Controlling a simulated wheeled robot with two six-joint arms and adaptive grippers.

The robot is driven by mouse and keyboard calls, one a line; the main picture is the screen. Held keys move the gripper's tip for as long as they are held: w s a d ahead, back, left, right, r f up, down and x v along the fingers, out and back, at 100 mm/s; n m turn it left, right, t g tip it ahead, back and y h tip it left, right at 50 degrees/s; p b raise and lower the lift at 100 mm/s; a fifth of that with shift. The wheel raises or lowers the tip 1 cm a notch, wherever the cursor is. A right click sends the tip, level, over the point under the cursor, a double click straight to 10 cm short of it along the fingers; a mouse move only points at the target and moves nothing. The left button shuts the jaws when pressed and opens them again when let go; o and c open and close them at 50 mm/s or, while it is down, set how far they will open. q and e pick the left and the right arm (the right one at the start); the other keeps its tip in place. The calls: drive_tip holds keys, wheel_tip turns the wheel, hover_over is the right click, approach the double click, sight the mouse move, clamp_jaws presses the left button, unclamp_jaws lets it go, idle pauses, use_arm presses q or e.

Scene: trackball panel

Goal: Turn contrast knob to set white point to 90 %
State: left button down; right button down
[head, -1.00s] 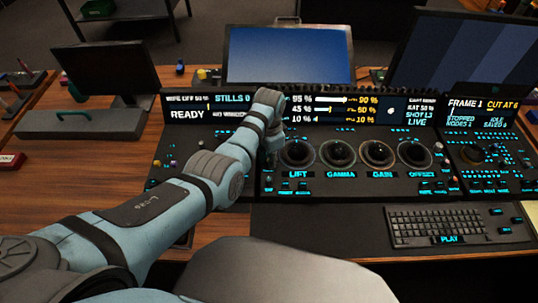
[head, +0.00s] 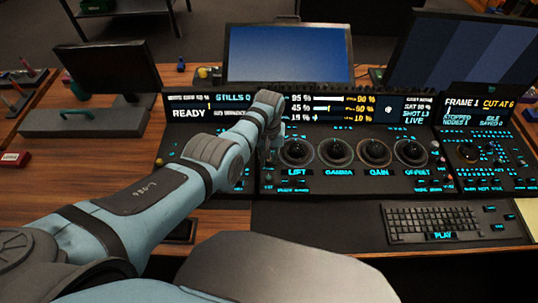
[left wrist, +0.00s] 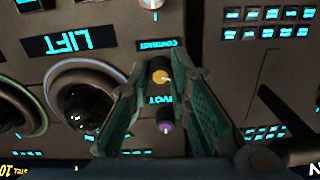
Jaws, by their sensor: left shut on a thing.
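The contrast knob (left wrist: 160,77) shows an orange-yellow cap in the left wrist view, beside the upside-down CONTRAST label (left wrist: 157,45). My left gripper (left wrist: 161,73) has its green fingers on either side of this knob and is shut on it. In the head view my left wrist (head: 268,105) hides most of the knob area, at the left end of the ball row. The readout screen (head: 330,108) shows a top row that reads about 95 % on the left and 90 % on the right; the lower rows are small and hard to read. My right gripper is not in view.
A purple-capped knob (left wrist: 165,128) by the PIVOT label stands close to my fingers. The LIFT trackball (head: 296,152) is just right of my wrist, with more trackballs beyond. A keyboard (head: 455,222) lies in front of the panel.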

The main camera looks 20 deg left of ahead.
use_arm(q)
drive_tip(key=n, duration=0.6)
drive_tip(key=shift+n, duration=0.3)
drive_tip(key=n, duration=0.6)
idle(0.4)
drive_tip(key=c, duration=1.5)
unclamp_jaws()
drive_tip(key=shift+r, duration=0.15)
wheel_tip(320, 180, up, 12)
drive_tip(key=shift+f, duration=0.15)
